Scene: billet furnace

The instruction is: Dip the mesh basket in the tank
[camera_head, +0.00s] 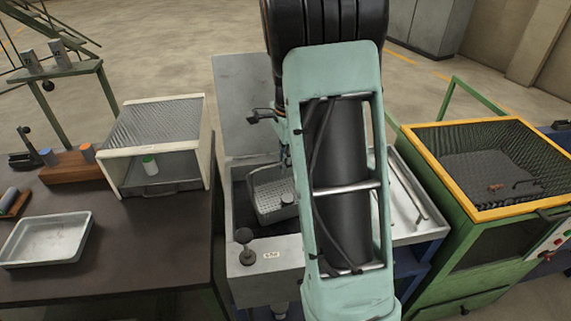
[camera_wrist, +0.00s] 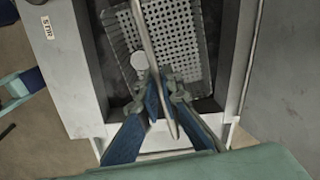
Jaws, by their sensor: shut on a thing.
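The mesh basket (camera_head: 270,190) is grey perforated metal and sits within the opening of the grey tank (camera_head: 265,262). In the wrist view the basket (camera_wrist: 190,50) lies inside the tank walls (camera_wrist: 62,62). I cannot tell how deep it is or whether it touches the bottom. My gripper (camera_wrist: 163,84) is shut on the basket's long thin handle, which passes between the blue fingers. In the head view my arm covers the tank's right part, and only a little of the gripper (camera_head: 284,155) shows above the basket.
A raised lid (camera_head: 245,95) stands behind the tank. A dark knob (camera_head: 244,245) is at its front left. A metal drain tray (camera_head: 408,205) is on the right, then a yellow-rimmed green bin (camera_head: 418,155). The left bench (camera_head: 130,245) holds a white-framed box (camera_head: 200,150) and shallow tray (camera_head: 45,262).

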